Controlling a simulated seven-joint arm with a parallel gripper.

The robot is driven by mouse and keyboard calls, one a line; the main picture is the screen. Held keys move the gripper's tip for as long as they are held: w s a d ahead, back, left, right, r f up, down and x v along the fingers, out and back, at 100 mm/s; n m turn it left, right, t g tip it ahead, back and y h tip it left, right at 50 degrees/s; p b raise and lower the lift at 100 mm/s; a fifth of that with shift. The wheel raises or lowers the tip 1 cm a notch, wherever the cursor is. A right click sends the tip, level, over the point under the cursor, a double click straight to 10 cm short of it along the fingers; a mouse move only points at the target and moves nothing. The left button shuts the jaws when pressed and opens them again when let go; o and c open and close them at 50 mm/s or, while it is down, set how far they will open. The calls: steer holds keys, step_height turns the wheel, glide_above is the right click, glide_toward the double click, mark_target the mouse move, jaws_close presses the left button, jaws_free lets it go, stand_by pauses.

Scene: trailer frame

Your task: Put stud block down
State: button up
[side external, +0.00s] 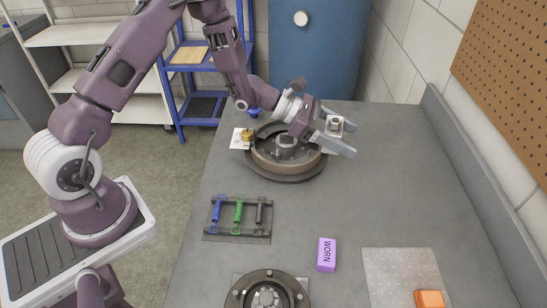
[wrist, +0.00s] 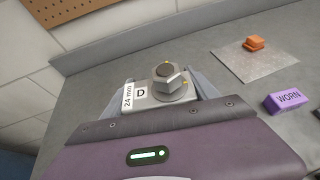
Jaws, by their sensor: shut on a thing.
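My gripper (side external: 338,136) is shut on the stud block, a pale block with a hex nut on a round flange on top. In the wrist view the stud block (wrist: 160,92) sits between the two fingers, nut side up, with a label reading "24 mm" and "D". In the side external view the stud block (side external: 334,123) shows small between the fingers, to the right of the drum and over the grey bench (side external: 385,190). I cannot tell how high it is above the bench.
The round brake drum (side external: 262,163) is left of my gripper, beside a white card (side external: 237,143) with a brass piece. A rack (side external: 225,238) holds blue, green and black tools. A purple WORN block (side external: 326,254), a flanged hub (side external: 266,293) and a mat (side external: 392,278) with an orange block (side external: 430,299) lie nearer.

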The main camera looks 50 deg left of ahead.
steer(key=s+a+r, duration=0.3)
steer(key=s+a, duration=0.9)
steer(key=a, duration=0.1)
steer(key=m+g+h, duration=0.2)
glide_above(325, 222)
step_height(325, 222, down, 4)
steer(key=shift+g, duration=0.3)
step_height(325, 222, down, 9)
steer(key=shift+f+m, duration=0.3)
steer(key=shift+f, duration=0.05)
